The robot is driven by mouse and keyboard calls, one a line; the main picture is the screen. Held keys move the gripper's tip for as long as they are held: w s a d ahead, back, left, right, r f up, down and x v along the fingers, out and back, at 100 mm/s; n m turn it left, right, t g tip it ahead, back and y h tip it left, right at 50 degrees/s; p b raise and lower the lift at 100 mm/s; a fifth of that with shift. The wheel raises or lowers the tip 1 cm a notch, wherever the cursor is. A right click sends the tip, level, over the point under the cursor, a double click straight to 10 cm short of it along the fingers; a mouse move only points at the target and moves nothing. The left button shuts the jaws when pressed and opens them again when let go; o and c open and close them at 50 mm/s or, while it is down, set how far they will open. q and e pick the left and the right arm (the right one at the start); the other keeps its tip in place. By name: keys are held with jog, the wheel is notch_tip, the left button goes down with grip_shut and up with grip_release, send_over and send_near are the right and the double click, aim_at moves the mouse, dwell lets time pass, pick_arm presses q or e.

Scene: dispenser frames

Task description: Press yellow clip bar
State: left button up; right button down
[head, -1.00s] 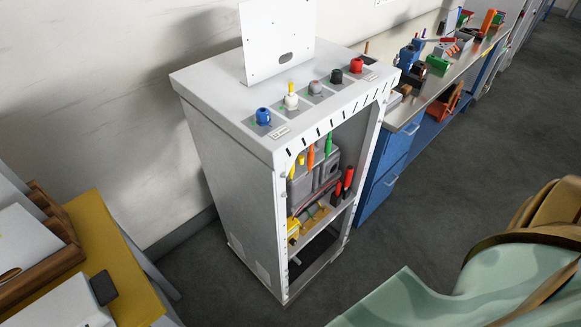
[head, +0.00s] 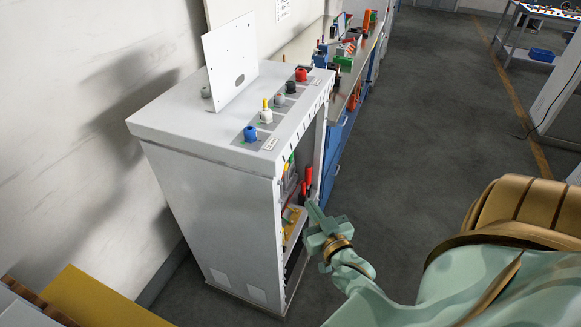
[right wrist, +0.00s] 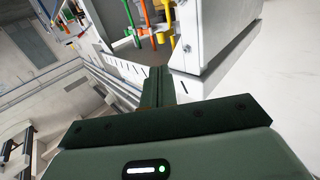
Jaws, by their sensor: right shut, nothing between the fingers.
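The open-fronted grey cabinet (head: 185,190) stands left of centre in the head view. Coloured bars hang under its top; the right wrist view shows a yellow one (right wrist: 168,24) beside an orange one (right wrist: 144,22) and a green one (right wrist: 131,24). Yellow parts (head: 291,214) also show on the inner shelf in the head view, partly hidden by the cabinet's side. I cannot tell which yellow piece is the clip bar. My right gripper (head: 312,208) is shut and empty, just outside the cabinet's open front. Its fingers (right wrist: 160,78) appear apart from the bars. My left gripper is out of view.
Blue (head: 250,133), white (head: 266,115), grey, black and red (head: 301,74) knobs stand on the cabinet top before an upright white plate (head: 230,58). A cluttered bench (head: 350,85) stands beyond. The floor (head: 430,120) right of the cabinet is clear.

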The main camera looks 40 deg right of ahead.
aim_at(286, 168)
jog(key=x, duration=1.3)
jog(key=shift+a+f, duration=0.1)
jog(key=shift+w, duration=0.55)
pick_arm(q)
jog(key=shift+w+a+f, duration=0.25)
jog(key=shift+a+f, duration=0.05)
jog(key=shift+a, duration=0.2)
